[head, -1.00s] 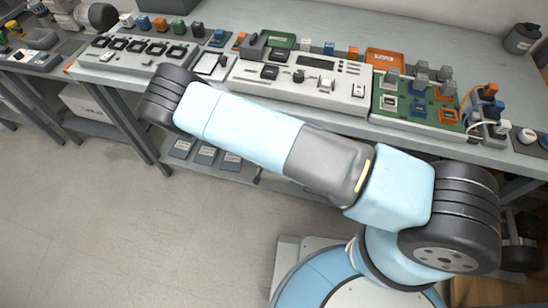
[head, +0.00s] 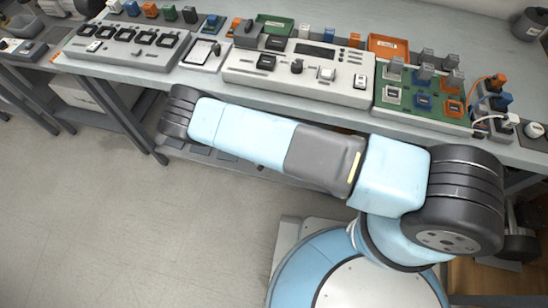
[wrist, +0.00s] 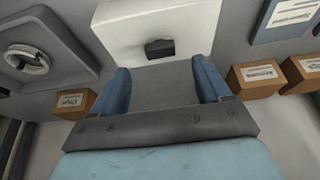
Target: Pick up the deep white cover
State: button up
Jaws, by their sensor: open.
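In the wrist view my gripper (wrist: 160,64) is open, its two blue fingers apart with nothing seen between them but a grey surface. Just beyond the fingertips is a white, broad-faced thing (wrist: 118,28) with a small dark block (wrist: 160,48) on its face. I cannot tell whether this is the deep white cover. My gripper does not show in the head view.
Labelled brown boxes (wrist: 75,104) stand left and right of my fingers, with a round fitting on a grey plate (wrist: 30,60) at upper left. The bench holds a green board (head: 395,117) and an orange tray (head: 392,45). Floor (head: 120,230) is clear at left.

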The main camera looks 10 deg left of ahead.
jog(key=shift+x, duration=3)
jog(key=shift+r, duration=0.1)
jog(key=shift+c, duration=0.4)
grip_shut()
